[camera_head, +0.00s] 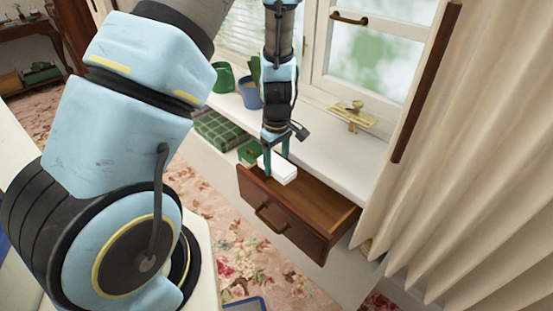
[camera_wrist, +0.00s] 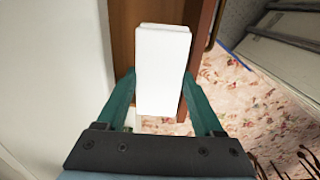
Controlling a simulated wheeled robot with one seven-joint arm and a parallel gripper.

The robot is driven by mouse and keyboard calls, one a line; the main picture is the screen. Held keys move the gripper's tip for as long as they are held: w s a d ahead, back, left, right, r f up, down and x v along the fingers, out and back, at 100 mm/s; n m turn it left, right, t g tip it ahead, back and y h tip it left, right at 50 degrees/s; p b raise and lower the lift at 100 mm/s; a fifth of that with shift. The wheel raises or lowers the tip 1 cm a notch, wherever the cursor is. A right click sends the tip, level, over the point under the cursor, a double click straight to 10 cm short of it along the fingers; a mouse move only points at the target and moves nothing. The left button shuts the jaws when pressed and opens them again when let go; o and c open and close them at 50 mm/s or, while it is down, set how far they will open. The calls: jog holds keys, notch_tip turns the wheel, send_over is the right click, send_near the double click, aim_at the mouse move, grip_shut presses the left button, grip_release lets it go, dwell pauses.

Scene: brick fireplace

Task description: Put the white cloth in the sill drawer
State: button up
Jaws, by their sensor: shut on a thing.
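The white cloth (camera_head: 280,170) looks like a small folded white block. My gripper (camera_head: 276,160) is shut on it and points down, holding it over the left end of the open sill drawer (camera_head: 287,228). In the wrist view the cloth (camera_wrist: 162,70) sits between my gripper's two green fingers (camera_wrist: 162,98). The drawer is brown wood with a curved handle, pulled out beneath the window sill; the part of its inside that shows looks empty. The drawer's brown wood also shows behind the cloth in the wrist view (camera_wrist: 194,60). Whether the cloth touches the drawer rim, I cannot tell.
On the white sill (camera_head: 335,160) stand a green pot (camera_head: 222,78), a blue pot (camera_head: 250,92) and a brass latch piece (camera_head: 352,115). A cream curtain (camera_head: 470,190) hangs close on the right.

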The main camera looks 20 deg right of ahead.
jog(key=shift+f+b, duration=4.25)
jog(key=shift+f, duration=2)
jog(key=o, duration=1.2)
jog(key=shift+a, duration=0.1)
